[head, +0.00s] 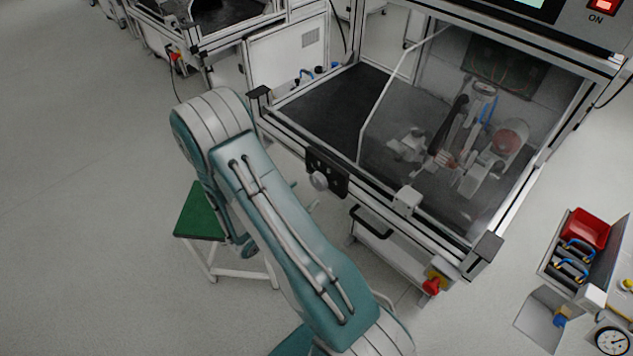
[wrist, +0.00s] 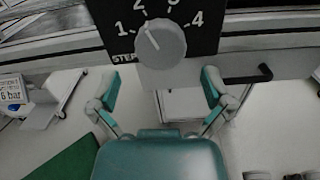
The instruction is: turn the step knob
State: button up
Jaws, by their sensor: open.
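The step knob (wrist: 161,45) is a round grey knob on a black panel (wrist: 205,38) with white numbers around it. Its white pointer line tilts up and slightly left, toward the 2. In the head view the knob (head: 319,181) shows on the black panel (head: 338,176) at the front rail of the test bench. My gripper (wrist: 159,84) is open and empty, its teal fingertips apart to the left and right of the knob and a little below it in the wrist view. I cannot tell the exact distance. In the head view my arm hides most of the gripper.
A black handle (wrist: 250,76) sticks out below right of the panel. The bench has a clear enclosure with a machine (head: 455,140) inside. A red emergency knob (head: 431,286) is at its lower front corner. A green-topped stool (head: 200,213) stands left of my arm.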

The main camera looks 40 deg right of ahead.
aim_at(315, 184)
jog(key=d, duration=0.4)
jog(key=shift+w+d, duration=0.2)
jog(key=shift+d, duration=0.2)
jog(key=shift+c, duration=0.3)
jog(key=c, duration=0.9)
